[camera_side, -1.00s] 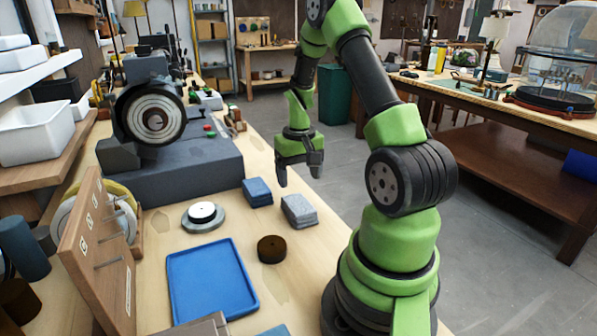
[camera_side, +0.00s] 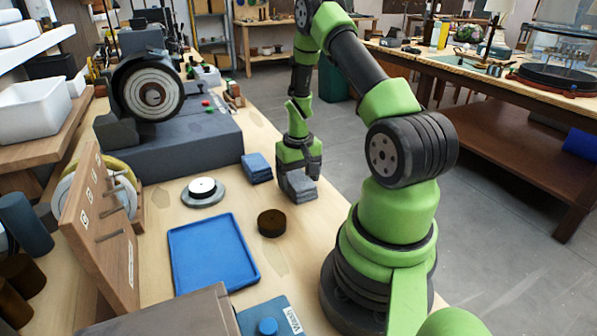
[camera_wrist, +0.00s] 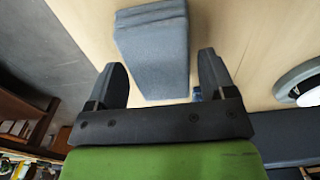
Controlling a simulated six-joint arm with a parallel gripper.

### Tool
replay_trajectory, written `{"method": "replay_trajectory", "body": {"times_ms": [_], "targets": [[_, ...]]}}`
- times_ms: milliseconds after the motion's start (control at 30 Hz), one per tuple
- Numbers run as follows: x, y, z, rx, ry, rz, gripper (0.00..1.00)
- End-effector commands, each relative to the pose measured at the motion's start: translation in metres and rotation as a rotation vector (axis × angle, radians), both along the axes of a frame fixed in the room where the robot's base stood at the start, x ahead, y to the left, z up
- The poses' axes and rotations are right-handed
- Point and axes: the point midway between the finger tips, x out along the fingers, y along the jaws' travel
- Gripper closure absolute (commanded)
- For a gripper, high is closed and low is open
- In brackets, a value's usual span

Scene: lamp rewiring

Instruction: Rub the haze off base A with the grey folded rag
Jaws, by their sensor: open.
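The grey folded rag (camera_side: 300,187) lies as a small stack on the bench, right of the blue folded cloth. My gripper (camera_side: 298,176) is down over it, with open fingers. In the wrist view the rag (camera_wrist: 150,45) lies between and beyond the fingertips (camera_wrist: 161,62); I cannot tell whether they touch it. A round grey base (camera_side: 204,196) with a white disc on top sits left of the cloths. Part of its rim (camera_wrist: 291,82) shows at the wrist view's right edge. No letter is readable on it, so I cannot confirm it is base A.
The blue folded cloth (camera_side: 256,167) is close left of the rag. A dark round puck (camera_side: 271,223) and a blue tray (camera_side: 212,257) lie nearer the camera. A grinder-like machine (camera_side: 150,95) stands behind. The bench edge is right of the rag.

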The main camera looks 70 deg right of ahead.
Motion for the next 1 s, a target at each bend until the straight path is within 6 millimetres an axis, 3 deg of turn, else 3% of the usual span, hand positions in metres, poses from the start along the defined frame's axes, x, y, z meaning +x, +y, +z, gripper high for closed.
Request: {"method": "replay_trajectory", "body": {"times_ms": [233, 367, 400, 567, 1000], "targets": [[0.0, 0.0, 0.0, 0.0, 0.0, 0.0, 0.23], [0.0, 0.0, 0.0, 0.0, 0.0, 0.0, 0.53], [0.0, 0.0, 0.0, 0.0, 0.0, 0.0, 0.56], [0.0, 0.0, 0.003, -0.001, -0.001, 0.0, 0.56], [0.0, 0.0, 0.045, -0.001, -0.001, 0.001, 0.56]]}}
